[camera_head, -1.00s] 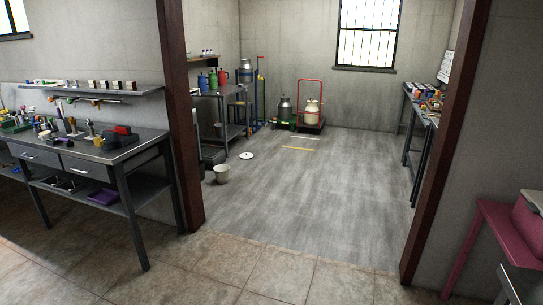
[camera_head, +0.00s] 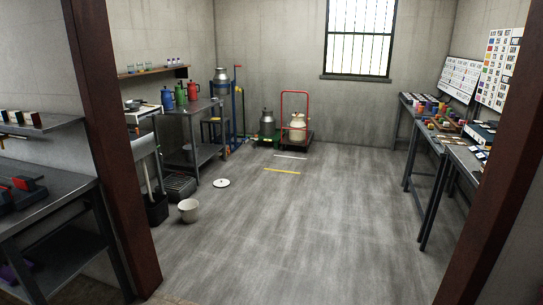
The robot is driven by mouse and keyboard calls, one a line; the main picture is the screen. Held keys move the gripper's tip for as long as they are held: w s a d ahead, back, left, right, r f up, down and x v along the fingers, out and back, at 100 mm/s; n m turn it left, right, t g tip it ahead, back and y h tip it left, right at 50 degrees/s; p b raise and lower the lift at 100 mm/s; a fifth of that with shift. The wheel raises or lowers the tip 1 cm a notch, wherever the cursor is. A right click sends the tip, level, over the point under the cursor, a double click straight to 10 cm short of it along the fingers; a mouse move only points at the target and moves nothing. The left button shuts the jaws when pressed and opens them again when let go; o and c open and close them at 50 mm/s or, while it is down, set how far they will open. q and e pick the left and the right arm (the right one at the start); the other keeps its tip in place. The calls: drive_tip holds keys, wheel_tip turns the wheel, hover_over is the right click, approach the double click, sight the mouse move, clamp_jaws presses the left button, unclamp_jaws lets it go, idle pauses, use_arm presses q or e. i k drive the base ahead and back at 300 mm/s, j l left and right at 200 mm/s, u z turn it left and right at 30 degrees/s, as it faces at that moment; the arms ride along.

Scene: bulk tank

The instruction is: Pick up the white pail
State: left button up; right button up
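Neither of my grippers is in view.
A dark bin (camera_head: 156,208) with a handle and a grey crate (camera_head: 180,187) stand left of the pail. Brown door posts (camera_head: 112,150) frame the opening. A red cart (camera_head: 295,133) with cans stands at the back; benches (camera_head: 445,148) line the right wall. The middle floor is clear.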

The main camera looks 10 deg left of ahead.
sight(188, 208)
drive_tip(key=i+z, duration=0.15)
drive_tip(key=i, duration=2.05)
drive_tip(key=i+j+u, duration=0.25)
drive_tip(key=i+u, duration=0.15)
drive_tip(key=i, duration=0.4)
drive_tip(key=i+u, duration=0.45)
drive_tip(key=i, duration=0.35)
drive_tip(key=i+l+u, duration=0.4)
drive_tip(key=i, duration=0.4)
drive_tip(key=i+j, duration=0.05)
drive_tip(key=j, duration=0.05)
